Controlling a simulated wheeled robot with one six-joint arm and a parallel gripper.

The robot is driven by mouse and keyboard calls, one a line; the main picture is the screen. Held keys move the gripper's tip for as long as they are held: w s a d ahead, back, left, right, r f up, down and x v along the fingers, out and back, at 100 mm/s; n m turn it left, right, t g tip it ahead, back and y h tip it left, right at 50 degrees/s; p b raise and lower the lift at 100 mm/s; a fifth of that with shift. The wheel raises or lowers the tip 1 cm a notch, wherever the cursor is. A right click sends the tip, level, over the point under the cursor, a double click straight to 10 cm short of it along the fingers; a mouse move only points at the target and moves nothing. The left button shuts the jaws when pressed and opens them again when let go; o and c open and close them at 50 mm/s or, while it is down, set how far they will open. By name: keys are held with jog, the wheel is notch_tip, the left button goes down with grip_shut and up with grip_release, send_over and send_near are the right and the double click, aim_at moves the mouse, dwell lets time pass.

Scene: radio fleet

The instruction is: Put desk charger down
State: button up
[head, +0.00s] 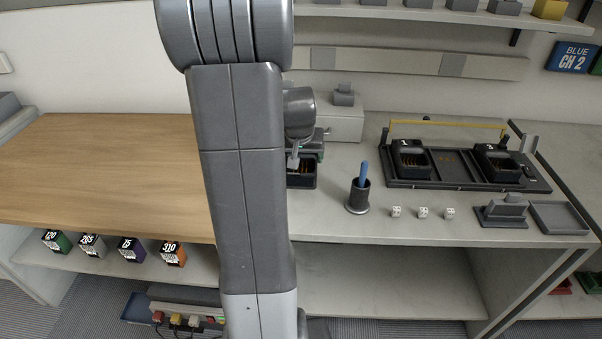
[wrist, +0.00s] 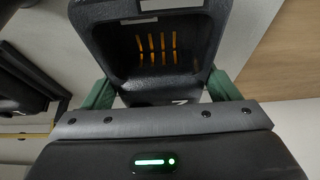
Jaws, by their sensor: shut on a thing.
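The desk charger (head: 303,177) is a black cradle with orange contacts. In the head view it shows just right of my arm, which hides its left part. It is over the grey counter near the edge of the wooden top; I cannot tell whether it touches the surface. In the wrist view the charger (wrist: 122,62) fills the upper middle, its pocket empty. My gripper (wrist: 160,92) is shut on it, with green fingers at its two sides. In the head view the gripper (head: 308,152) is partly hidden behind my arm.
A dark rack (head: 455,170) at right holds two similar chargers, with a gap between them. A grey box (head: 335,122) is behind. The wooden top (head: 110,170) is clear.

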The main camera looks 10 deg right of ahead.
aim_at(300, 165)
jog(key=shift+f, duration=2.75)
jog(key=shift+f+b, duration=0.25)
jog(key=shift+b, duration=0.2)
jog(key=o, duration=1.1)
jog(key=shift+r, duration=0.1)
jog(key=shift+r+p, duration=0.3)
jog(key=shift+r, duration=0.05)
jog(key=p+v, duration=0.1)
jog(key=v, duration=1)
jog(key=shift+s+r, duration=0.25)
